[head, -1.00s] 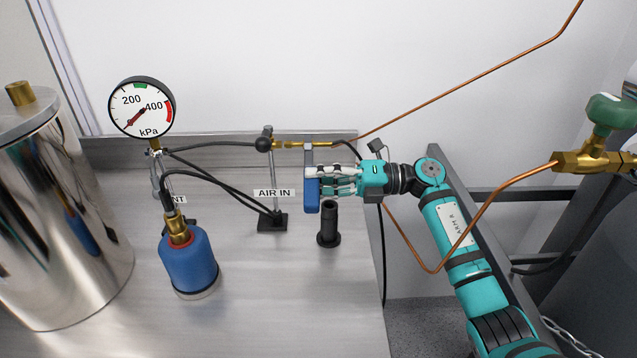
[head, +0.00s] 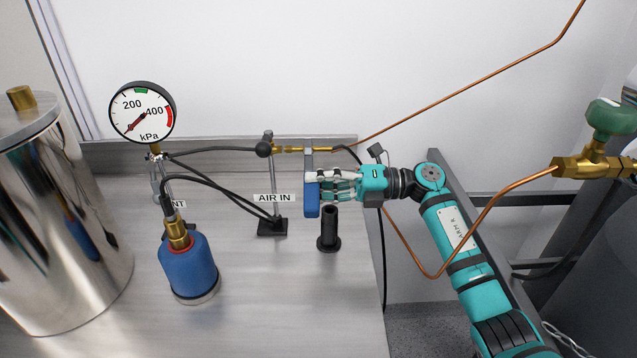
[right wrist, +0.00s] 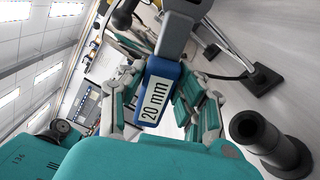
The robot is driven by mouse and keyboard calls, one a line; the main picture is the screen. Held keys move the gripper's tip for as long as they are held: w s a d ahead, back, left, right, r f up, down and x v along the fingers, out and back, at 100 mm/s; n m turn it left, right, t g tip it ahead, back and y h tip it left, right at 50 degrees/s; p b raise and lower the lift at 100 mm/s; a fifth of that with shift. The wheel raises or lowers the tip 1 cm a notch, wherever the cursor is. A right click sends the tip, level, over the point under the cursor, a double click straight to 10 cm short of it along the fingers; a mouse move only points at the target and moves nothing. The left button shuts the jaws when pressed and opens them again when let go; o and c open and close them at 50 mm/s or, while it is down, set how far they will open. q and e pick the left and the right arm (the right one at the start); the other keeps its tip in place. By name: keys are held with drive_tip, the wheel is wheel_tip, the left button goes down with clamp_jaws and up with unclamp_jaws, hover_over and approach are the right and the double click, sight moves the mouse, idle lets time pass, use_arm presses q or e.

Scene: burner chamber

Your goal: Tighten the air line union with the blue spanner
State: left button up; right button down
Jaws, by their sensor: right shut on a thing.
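The blue spanner (head: 312,200) is upright in my right gripper (head: 325,186), its grey head up at the brass air line union (head: 305,149). Whether the jaw sits around the union or only beside it I cannot tell. In the right wrist view, the spanner's blue handle (right wrist: 158,78) carries a "20 mm" label and lies between the fingers of the right gripper (right wrist: 165,95). The union sits in line with the copper pipe (head: 440,101) on its right and a black hose on its left. My left gripper is not in view.
A black stand (head: 272,227) with the AIR IN label is left of the spanner. A black upright tube holder (head: 329,232) stands just below the gripper. A pressure gauge (head: 142,112), blue burner (head: 188,268) and metal cylinder (head: 60,230) stand further left. The front bench (head: 300,310) is clear.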

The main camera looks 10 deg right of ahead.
drive_tip(key=shift+s+r+m+p, duration=0.2)
drive_tip(key=shift+r+m+p, duration=0.75)
drive_tip(key=shift+p, duration=0.95)
drive_tip(key=shift+f+m, duration=0.1)
drive_tip(key=shift+m, duration=0.15)
drive_tip(key=shift+r+m+p, duration=0.3)
drive_tip(key=shift+r+p, duration=0.15)
drive_tip(key=shift+p, duration=0.55)
drive_tip(key=shift+s+r+m+p, duration=0.1)
drive_tip(key=shift+r+m+p, duration=0.4)
drive_tip(key=shift+m+p, duration=0.65)
drive_tip(key=shift+a+n, duration=0.1)
drive_tip(key=shift+n, duration=0.15)
